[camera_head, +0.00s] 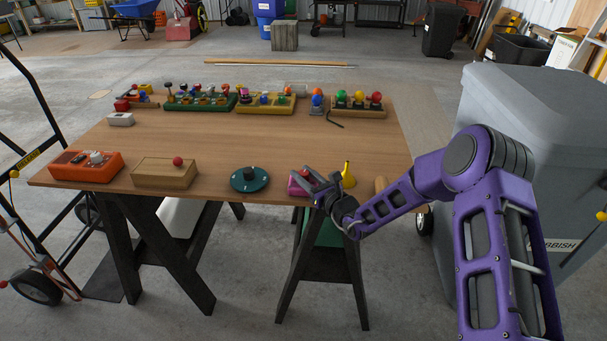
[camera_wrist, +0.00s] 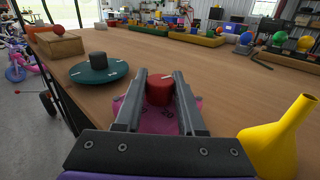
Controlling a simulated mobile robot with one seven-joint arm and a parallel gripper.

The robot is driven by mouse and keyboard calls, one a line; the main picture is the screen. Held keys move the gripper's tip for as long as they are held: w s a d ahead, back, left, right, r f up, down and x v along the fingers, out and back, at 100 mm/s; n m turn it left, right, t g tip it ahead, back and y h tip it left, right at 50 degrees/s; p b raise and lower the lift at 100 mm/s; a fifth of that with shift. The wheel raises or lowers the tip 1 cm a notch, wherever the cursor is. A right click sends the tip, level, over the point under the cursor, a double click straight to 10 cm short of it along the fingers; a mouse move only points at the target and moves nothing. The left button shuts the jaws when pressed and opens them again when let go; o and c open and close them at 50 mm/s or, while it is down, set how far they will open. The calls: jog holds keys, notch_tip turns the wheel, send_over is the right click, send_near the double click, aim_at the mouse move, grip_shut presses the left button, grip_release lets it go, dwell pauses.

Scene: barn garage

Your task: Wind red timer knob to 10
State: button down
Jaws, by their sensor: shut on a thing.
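The red timer knob (camera_wrist: 159,92) sits on a pink base (camera_wrist: 123,107) near the front edge of the wooden table. A pale pointer mark shows on top of the knob. My gripper (camera_wrist: 161,80) is shut on the knob, with one finger on each side of it in the wrist view. In the head view my gripper (camera_head: 319,184) is at the pink timer (camera_head: 296,184) and hides most of it.
A yellow funnel-shaped thing (camera_wrist: 277,140) stands close on the right. A teal disc with a black knob (camera_head: 250,180) lies to the left, then a wooden box with a red button (camera_head: 164,174) and an orange box (camera_head: 86,167). Several colourful devices line the table's back.

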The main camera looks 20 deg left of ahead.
jog(key=m+t+h+p, duration=0.2)
jog(key=t+p, duration=0.1)
jog(key=shift+r+m+h, duration=0.25)
jog(key=shift+m+h, duration=0.15)
jog(key=m+t+h+p, duration=0.2)
jog(key=h+p, duration=0.1)
jog(key=p, duration=0.2)
jog(key=shift+f, duration=0.15)
jog(key=shift+f+m+t+h+p, duration=0.2)
jog(key=shift+m+t+h+p, duration=0.45)
jog(key=shift+m+h, duration=0.8)
jog(key=shift+m+t+h, duration=0.35)
jog(key=shift+h, duration=0.6)
jog(key=shift+r+m+h, duration=0.1)
jog(key=shift+m+h, duration=0.2)
jog(key=shift+h, duration=0.1)
jog(key=c, duration=0.5)
grip_release()
